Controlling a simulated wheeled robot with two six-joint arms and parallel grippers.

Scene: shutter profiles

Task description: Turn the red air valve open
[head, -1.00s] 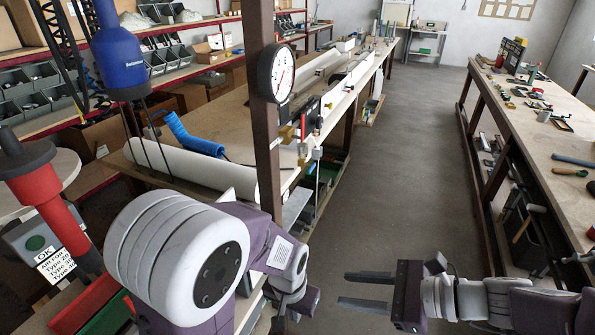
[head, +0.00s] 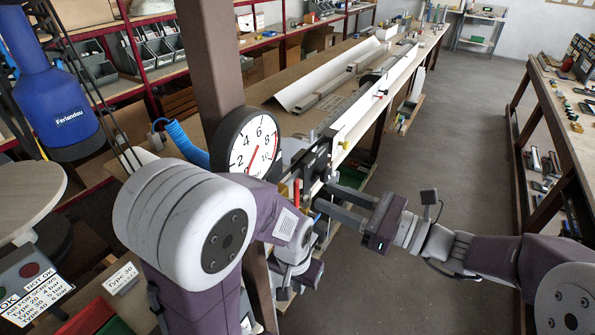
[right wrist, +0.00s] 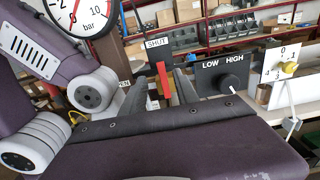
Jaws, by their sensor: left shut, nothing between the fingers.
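The red air valve handle (head: 297,193) stands upright under the gauge in the head view. In the right wrist view the red handle (right wrist: 164,80) stands upright below a "SHUT" label (right wrist: 158,42). My right gripper (head: 330,200) points left at the valve. It is open, and its two fingers (right wrist: 162,92) show on either side of the handle; whether they touch it I cannot tell. My left gripper (head: 300,274) is low beside the bench post, below the valve, shut and empty. Its fingertips are hard to make out.
A pressure gauge (head: 252,145) hangs on the brown post (head: 209,60), just above the valve. A black LOW/HIGH knob panel (right wrist: 224,82) and a white panel with a yellow knob (right wrist: 289,67) sit right of the handle. The aisle floor (head: 450,150) is clear.

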